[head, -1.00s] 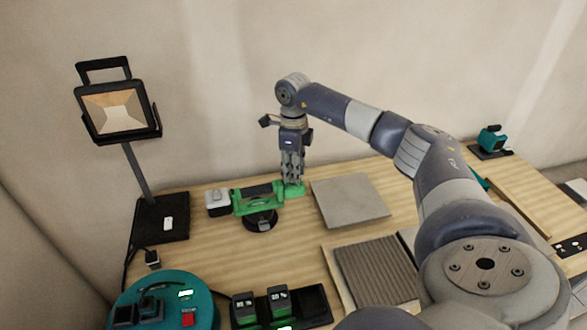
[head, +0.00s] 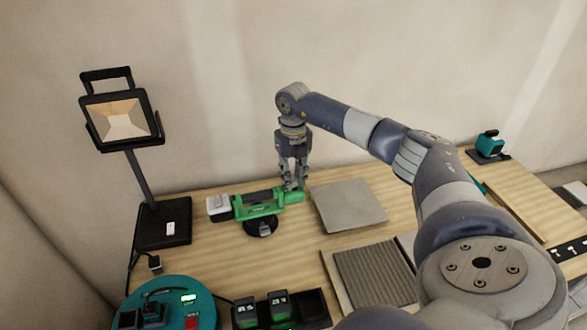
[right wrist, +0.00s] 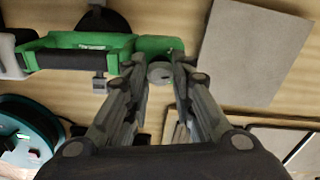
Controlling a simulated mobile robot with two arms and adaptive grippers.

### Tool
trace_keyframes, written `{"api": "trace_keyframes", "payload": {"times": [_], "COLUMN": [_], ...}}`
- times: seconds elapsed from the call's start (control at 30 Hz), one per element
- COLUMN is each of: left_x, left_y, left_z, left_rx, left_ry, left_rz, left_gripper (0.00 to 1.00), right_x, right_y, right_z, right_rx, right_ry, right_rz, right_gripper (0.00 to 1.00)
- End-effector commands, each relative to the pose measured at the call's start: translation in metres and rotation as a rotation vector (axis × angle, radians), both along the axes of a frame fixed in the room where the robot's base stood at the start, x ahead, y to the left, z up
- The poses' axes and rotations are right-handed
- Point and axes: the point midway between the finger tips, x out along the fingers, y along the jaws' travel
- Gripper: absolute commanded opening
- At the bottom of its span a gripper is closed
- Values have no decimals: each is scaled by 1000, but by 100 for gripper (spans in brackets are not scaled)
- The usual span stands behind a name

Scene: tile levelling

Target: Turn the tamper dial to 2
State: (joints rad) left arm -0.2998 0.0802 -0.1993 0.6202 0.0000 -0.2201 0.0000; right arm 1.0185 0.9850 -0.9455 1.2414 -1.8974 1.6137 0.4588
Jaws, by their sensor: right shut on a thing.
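The tamper (head: 258,206) is a green tool with a dark grip, a light grey battery end at the left and a black round pad (head: 261,226) below. It lies on the bench left of a grey tile. My right gripper (head: 293,188) points down at the tool's right end and is shut on the small grey round dial (right wrist: 160,72), which shows between the fingertips in the right wrist view. The dial's markings are too small to read. The tamper's green body (right wrist: 90,45) shows ahead of the fingers in that view. My left gripper is not in view.
A grey tile (head: 348,205) lies right of the tamper. A ribbed board (head: 375,273) is nearer. A work lamp (head: 122,117) stands at the left. A teal round device (head: 170,300) and a battery charger (head: 312,305) are at the front. A teal tool (head: 490,143) sits far right.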

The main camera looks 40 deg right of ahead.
Motion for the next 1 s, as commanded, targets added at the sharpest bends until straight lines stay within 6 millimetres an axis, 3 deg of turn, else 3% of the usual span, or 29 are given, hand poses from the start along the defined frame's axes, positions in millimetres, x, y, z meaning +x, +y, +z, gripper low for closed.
{"api": "trace_keyframes", "payload": {"times": [0.3, 0.83, 0.87, 0.9, 0.93, 1.0], "left_x": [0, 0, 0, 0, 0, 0], "left_y": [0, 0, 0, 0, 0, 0], "left_z": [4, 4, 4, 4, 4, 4], "left_rx": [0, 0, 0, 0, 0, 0], "left_ry": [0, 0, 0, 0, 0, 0], "left_rz": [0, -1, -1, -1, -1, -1], "left_gripper": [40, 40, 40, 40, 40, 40], "right_x": [1, 1, 1, 1, 1, 1], "right_y": [0, 0, 0, 0, 0, 0], "right_z": [1, 0, 0, 0, 0, 0], "right_rx": [1, 0, 0, 0, 0, 0], "right_ry": [-3, -3, -3, -3, -2, -2], "right_rz": [-115, -136, -136, -135, -135, -135], "right_gripper": [0, 0, 28, 37, 43, 43]}}
